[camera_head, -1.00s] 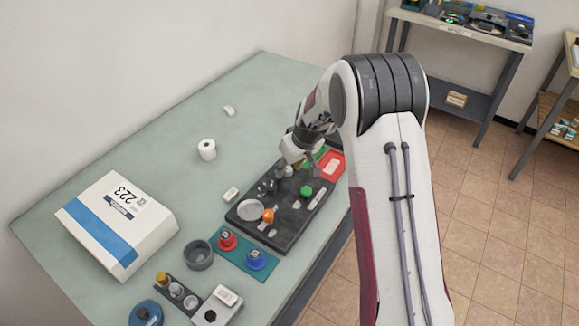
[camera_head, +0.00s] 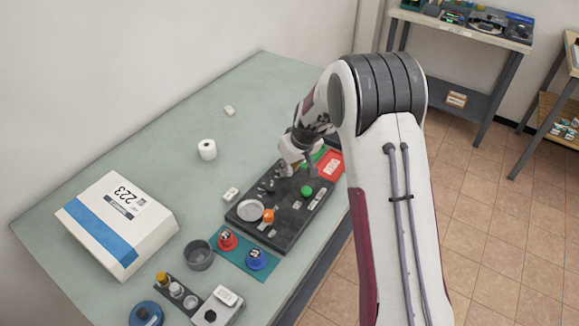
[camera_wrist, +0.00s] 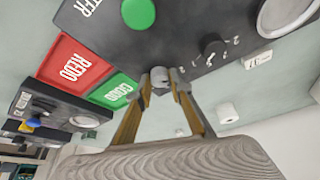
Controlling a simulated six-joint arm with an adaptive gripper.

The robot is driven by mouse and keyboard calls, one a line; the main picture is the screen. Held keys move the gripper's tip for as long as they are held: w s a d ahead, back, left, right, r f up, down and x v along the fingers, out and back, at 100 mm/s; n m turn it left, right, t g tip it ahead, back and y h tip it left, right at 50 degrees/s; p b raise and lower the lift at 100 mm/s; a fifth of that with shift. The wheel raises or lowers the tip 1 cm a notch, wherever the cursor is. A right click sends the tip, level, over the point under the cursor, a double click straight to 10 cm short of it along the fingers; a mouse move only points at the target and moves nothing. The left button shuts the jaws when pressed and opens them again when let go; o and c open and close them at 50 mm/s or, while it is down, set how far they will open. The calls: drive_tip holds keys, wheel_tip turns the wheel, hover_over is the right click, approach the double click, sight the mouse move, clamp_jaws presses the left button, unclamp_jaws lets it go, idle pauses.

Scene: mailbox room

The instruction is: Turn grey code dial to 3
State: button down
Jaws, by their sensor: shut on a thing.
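The grey code dial (camera_wrist: 160,76) shows in the wrist view between the fingertips, at the edge of the black panel (camera_wrist: 110,30). My gripper (camera_wrist: 162,82) is shut on it, one finger on each side. In the head view my gripper (camera_head: 293,170) is low over the far end of the black panel (camera_head: 283,238) and hides the dial. The dial's setting is too small to read.
A green button (camera_head: 306,191) and an orange knob (camera_head: 268,216) stand on the panel. Red REDO (camera_wrist: 72,64) and green GOOD (camera_wrist: 113,91) plates lie beside the dial.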

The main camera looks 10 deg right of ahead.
drive_tip(key=shift+a+m+h, duration=0.15)
drive_tip(key=shift+m+h, duration=0.65)
drive_tip(key=shift+m, duration=1.2)
drive_tip(key=shift+a+m+h, duration=0.15)
drive_tip(key=shift+m+h, duration=0.55)
drive_tip(key=shift+m, duration=1.1)
drive_tip(key=c, duration=1.8)
unclamp_jaws()
drive_tip(key=shift+r, duration=0.1)
drive_tip(key=shift+v, duration=5.95)
drive_tip(key=shift+s+n, duration=0.15)
drive_tip(key=shift+n, duration=0.15)
